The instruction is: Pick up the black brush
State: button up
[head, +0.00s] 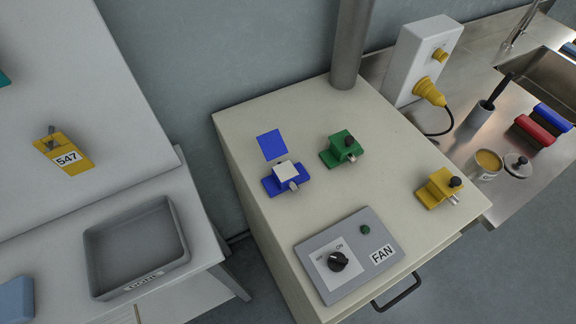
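A thin black handle (499,88), likely that of the black brush, sticks up at a tilt from a grey cylindrical holder (474,118). The holder stands on the steel counter at the right of the head view. The lower part of the black-handled thing is hidden inside the holder, so I cannot see bristles. My gripper is not in view.
A white box with a yellow plug (428,90) and black cable stands left of the holder. The cream cabinet (330,205) carries coloured blocks and a FAN panel.

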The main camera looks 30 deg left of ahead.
aim_at(506, 80)
jog(key=i+l, duration=0.25)
jog(key=l, duration=0.15)
jog(key=i+l, duration=0.25)
jog(key=l, duration=0.2)
jog(key=i+l, duration=0.25)
jog(key=l, duration=0.15)
jog(key=i+l, duration=0.25)
jog(key=l, duration=0.15)
jog(key=i+l, duration=0.2)
jog(key=l, duration=0.25)
jog(key=i+l, duration=0.25)
jog(key=l, duration=0.15)
jog(key=i+l, duration=0.25)
jog(key=l, duration=0.15)
jog(key=i+l+u, duration=0.2)
jog(key=l+u, duration=0.15)
jog(key=i+l+u, duration=0.1)
jog(key=l+u, duration=0.25)
jog(key=i+l+u, duration=0.1)
jog(key=l+u, duration=0.25)
jog(key=l, duration=0.2)
